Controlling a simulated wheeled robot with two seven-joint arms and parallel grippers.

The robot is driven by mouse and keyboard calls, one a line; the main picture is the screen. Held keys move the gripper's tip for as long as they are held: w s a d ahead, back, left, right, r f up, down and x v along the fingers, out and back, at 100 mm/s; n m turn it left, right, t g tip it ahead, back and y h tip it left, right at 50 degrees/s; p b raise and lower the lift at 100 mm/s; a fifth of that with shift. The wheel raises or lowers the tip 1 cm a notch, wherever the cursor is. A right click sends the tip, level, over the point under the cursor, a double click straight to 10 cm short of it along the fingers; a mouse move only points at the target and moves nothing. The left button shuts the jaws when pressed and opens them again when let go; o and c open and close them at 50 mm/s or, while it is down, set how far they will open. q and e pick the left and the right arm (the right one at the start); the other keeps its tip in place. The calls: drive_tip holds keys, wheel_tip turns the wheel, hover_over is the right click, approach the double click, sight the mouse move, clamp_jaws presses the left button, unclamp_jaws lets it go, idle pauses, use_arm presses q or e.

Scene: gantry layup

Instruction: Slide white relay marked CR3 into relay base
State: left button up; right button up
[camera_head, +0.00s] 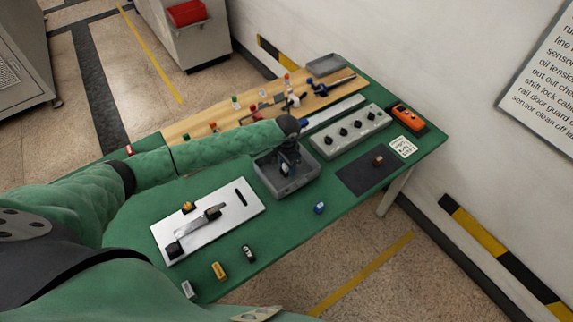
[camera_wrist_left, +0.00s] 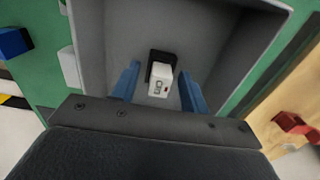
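A white relay (camera_wrist_left: 160,88) with a dark, blurred marking lies inside the grey bin (camera_wrist_left: 115,25), with a black part (camera_wrist_left: 160,58) at its far end. I cannot read the marking for certain. My left gripper (camera_wrist_left: 159,88) reaches into the bin with its blue fingers apart, one on each side of the relay, with gaps showing. In the head view the left gripper (camera_head: 287,158) is over the grey bin (camera_head: 300,186). A white plate (camera_head: 235,225) carries a metal rail and dark blocks; I cannot tell which is the relay base. My right gripper is out of view.
A blue part (camera_head: 319,207), a black-and-white part (camera_head: 248,253), a yellow part (camera_head: 219,270) and a white part (camera_head: 187,290) stand near the front edge. A grey knob box (camera_head: 350,131), dark mat (camera_head: 364,178) and orange device (camera_head: 408,117) lie right. A cluttered wooden board (camera_head: 200,122) is behind.

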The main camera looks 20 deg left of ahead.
use_arm(q)
drive_tip(key=shift+r+b, duration=0.75)
drive_tip(key=shift+r, duration=0.1)
drive_tip(key=shift+r+b, duration=0.35)
drive_tip(key=shift+r, duration=0.45)
wheel_tip(320, 180, up, 3)
drive_tip(key=shift+r+b, duration=0.2)
drive_tip(key=shift+b, duration=0.4)
drive_tip(key=shift+r, duration=0.55)
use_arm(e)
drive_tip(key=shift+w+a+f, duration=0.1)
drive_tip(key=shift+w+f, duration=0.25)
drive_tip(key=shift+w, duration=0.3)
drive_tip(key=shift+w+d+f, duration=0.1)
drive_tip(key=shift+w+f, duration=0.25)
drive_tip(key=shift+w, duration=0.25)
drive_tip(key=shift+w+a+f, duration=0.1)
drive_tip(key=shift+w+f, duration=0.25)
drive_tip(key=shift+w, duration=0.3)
